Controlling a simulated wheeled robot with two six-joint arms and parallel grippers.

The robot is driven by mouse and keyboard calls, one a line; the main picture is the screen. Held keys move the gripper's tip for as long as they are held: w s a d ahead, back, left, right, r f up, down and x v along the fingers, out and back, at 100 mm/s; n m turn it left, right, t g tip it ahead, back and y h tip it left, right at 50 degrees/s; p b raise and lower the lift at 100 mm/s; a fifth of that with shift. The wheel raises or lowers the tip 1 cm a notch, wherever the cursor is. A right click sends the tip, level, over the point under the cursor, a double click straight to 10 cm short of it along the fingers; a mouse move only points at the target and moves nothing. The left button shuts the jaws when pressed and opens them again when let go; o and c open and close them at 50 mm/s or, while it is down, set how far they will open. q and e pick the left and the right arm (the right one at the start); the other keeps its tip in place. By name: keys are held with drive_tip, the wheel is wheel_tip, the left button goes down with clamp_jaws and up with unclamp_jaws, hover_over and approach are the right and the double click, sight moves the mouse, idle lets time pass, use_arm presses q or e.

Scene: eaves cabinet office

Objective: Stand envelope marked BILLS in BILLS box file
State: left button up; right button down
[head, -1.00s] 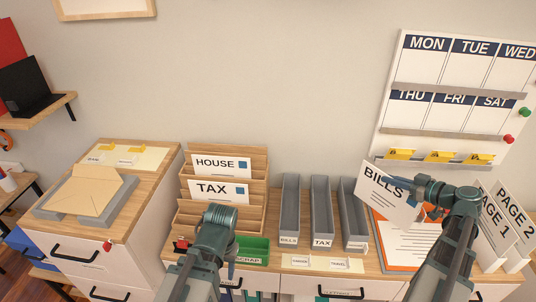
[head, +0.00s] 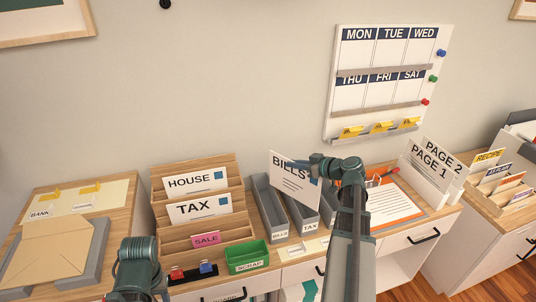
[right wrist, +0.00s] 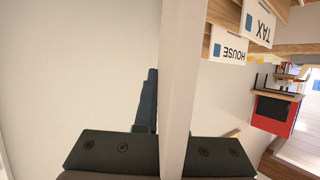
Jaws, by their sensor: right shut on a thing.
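The white envelope marked BILLS (head: 285,170) is held up in my right gripper (head: 318,167), slightly tilted. In the head view it appears over the tops of the grey box files, overlapping the BILLS and TAX ones. The BILLS box file (head: 264,203) is the leftmost, upright, with its label at the front. In the right wrist view the envelope (right wrist: 184,75) shows edge-on between the dark jaws of my right gripper (right wrist: 172,150). My left gripper (head: 137,262) is low at the left; its jaws cannot be made out.
The TAX box file (head: 300,214) stands just right of the BILLS one; a third is partly behind my arm. A wooden sorter (head: 160,188) holds HOUSE and TAX envelopes. A green SCRAP tray (head: 247,254) stands in front. PAGE cards (head: 432,178) stand at right.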

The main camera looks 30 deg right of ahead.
sight(274, 154)
drive_tip(key=w+m+h, duration=0.2)
drive_tip(key=w, duration=0.1)
drive_tip(key=w+a+m+h, duration=0.1)
drive_tip(key=w+m+h, duration=0.1)
drive_tip(key=w, duration=0.1)
drive_tip(key=w+a+m+h, duration=0.1)
drive_tip(key=w+m+h, duration=0.1)
drive_tip(key=w, duration=0.1)
drive_tip(key=shift+a+f+t+b, duration=0.2)
drive_tip(key=shift+f+t+b, duration=0.05)
drive_tip(key=shift+t+b, duration=0.1)
drive_tip(key=shift+w+a+r+m+h, duration=0.1)
drive_tip(key=shift+w+a+m+h, duration=0.1)
drive_tip(key=shift+w+m+h, duration=0.25)
wheel_tip(274, 154, down, 17)
drive_tip(key=b, duration=1.7)
drive_tip(key=c, duration=0.6)
unclamp_jaws()
